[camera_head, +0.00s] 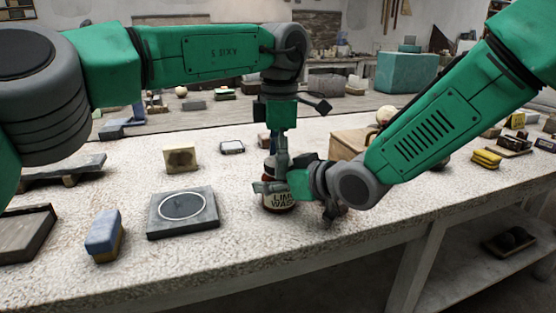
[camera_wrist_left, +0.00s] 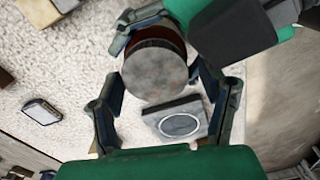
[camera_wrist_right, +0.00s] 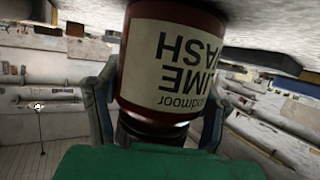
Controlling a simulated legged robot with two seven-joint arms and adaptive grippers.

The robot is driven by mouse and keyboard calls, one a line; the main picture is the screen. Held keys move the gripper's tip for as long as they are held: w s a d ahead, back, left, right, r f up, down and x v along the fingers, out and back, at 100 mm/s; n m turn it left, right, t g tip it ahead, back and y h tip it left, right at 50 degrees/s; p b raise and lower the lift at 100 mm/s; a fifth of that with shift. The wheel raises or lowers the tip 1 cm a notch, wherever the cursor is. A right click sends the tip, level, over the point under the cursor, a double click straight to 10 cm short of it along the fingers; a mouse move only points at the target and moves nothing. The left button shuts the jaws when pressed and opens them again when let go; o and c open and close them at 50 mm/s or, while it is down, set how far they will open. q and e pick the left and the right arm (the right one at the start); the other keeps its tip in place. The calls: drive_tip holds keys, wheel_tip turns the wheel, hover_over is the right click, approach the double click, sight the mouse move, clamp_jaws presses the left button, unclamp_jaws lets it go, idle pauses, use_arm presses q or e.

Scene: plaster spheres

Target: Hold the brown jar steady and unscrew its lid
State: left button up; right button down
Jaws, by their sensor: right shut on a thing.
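The brown jar (camera_head: 280,200) stands upright on the pale work table, its cream label reading "LIME WASH". The label shows upside down in the right wrist view (camera_wrist_right: 175,60). Its grey round lid (camera_wrist_left: 155,72) faces the left wrist camera. My right gripper (camera_head: 300,188) reaches in from the right and is shut on the jar's body, a finger on each side. My left gripper (camera_head: 281,155) points down from above the jar. Its fingers stand apart on either side of the lid, with gaps showing, so it looks open. In the head view, the grippers largely hide the lid.
A grey slab with a ring (camera_head: 184,212) lies left of the jar, with a blue and tan block (camera_head: 104,236) beyond it. A small tan block (camera_head: 180,158) sits behind. A wooden box (camera_head: 348,143) stands close behind my right forearm. Bare table lies in front.

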use_arm(q)
drive_tip(key=shift+d, duration=0.1)
drive_tip(key=shift+r, duration=2.3)
drive_tip(key=shift+c, duration=0.5)
drive_tip(key=m, duration=0.2)
drive_tip(key=r+m, duration=0.1)
drive_tip(key=m, duration=0.3)
drive_tip(key=shift+w+r, duration=0.2)
drive_tip(key=shift+r, duration=0.2)
drive_tip(key=m, duration=0.1)
drive_tip(key=r+m, duration=0.1)
drive_tip(key=m, duration=0.3)
drive_tip(key=shift+r, duration=0.25)
drive_tip(key=shift+f, duration=3.95)
